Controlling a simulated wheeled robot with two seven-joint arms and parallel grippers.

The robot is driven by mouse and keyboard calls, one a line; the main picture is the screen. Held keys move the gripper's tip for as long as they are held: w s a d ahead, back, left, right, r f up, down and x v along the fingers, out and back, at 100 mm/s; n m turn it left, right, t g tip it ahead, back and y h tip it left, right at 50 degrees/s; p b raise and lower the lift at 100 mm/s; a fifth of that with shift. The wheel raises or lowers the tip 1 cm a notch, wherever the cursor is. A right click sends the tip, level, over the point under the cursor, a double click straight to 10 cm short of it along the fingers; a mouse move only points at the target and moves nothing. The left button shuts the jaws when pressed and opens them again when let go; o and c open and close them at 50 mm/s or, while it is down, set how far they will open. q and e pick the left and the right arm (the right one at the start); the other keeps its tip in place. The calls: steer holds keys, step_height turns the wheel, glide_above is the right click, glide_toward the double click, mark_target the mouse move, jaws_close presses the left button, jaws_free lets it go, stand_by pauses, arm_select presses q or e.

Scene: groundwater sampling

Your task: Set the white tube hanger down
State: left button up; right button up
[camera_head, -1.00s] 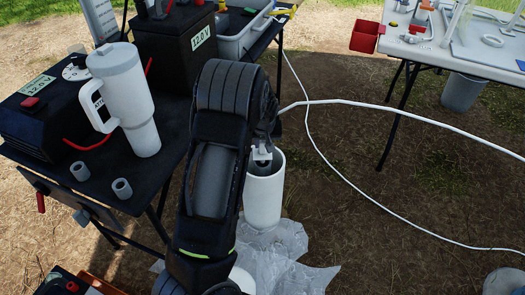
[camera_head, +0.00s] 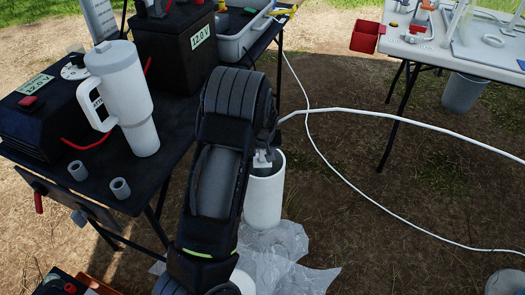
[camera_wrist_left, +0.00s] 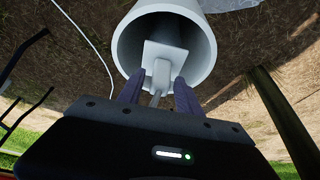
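The white tube hanger (camera_wrist_left: 161,72) is a pale flat plate with a narrow raised stem, at the mouth of a white upright pipe (camera_wrist_left: 204,40). The pipe also shows in the head view (camera_head: 263,203), standing on clear plastic sheeting. My left gripper (camera_wrist_left: 160,84) is at the pipe mouth, its dark fingers on either side of the hanger's stem, with gaps showing beside the stem. It looks open. Whether the fingertips touch the plate edges is hidden. In the head view my left wrist hides most of the hanger. My right gripper is not in view.
A black table (camera_head: 178,132) on the left holds a white tumbler (camera_head: 122,95), black battery boxes and two grey rings. A white hose (camera_head: 400,116) curves across the ground to the right. A white table (camera_head: 440,47) stands at the back right. Bare ground lies between.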

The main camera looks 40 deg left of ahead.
arm_select(q)
steer(key=shift+o, duration=0.2)
steer(key=shift+r, duration=0.4)
steer(key=p+v, duration=0.3)
steer(key=v, duration=0.8)
steer(key=shift+r, duration=0.25)
steer(key=shift+d, duration=0.1)
